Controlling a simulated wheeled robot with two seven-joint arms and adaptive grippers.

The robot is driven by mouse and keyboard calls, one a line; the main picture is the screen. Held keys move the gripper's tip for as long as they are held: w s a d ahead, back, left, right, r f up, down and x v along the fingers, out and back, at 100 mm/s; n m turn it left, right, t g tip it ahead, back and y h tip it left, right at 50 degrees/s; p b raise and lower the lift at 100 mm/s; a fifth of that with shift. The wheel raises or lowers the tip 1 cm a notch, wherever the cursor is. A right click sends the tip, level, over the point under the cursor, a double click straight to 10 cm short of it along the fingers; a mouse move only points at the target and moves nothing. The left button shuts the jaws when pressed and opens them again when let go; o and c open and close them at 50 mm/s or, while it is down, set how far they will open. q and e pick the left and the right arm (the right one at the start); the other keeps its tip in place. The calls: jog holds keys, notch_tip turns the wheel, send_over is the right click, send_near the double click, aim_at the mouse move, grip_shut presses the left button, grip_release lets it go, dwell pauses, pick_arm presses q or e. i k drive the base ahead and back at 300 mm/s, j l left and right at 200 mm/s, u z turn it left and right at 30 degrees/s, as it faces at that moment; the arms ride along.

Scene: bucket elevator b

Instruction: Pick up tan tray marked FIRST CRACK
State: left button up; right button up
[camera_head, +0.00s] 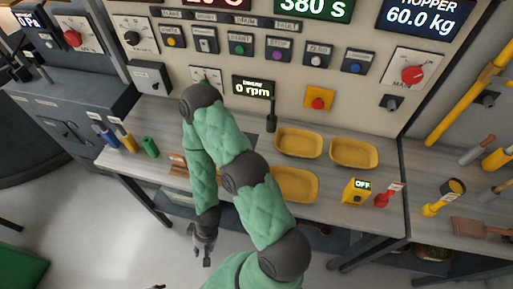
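My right arm covers the left part of the front tray. No FIRST CRACK marking can be read on any of them. My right gripper (203,250) hangs in front of the bench edge, left of the trays and apart from them. It is small and dark, and its finger opening cannot be made out. My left gripper cannot be made out; only a small dark tip shows at the bottom edge.
A control panel with knobs and buttons stands behind the bench (340,205). Blue, yellow and green cylinders (150,147) stand at the left. A brown wooden item (178,164) is partly behind my arm. A yellow OFF box (355,191) and a red-handled item (383,198) are at the right.

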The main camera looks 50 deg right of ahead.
aim_at(297, 185)
jog(key=z, duration=0.45)
jog(key=k+z, duration=0.1)
jog(key=z, duration=0.8)
jog(key=k+z, duration=0.1)
jog(key=z, duration=0.8)
jog(key=l+u, duration=0.2)
jog(key=u, duration=0.15)
jog(key=l+u, duration=0.2)
jog(key=u, duration=0.15)
jog(key=l+u, duration=0.2)
jog(key=u, duration=0.15)
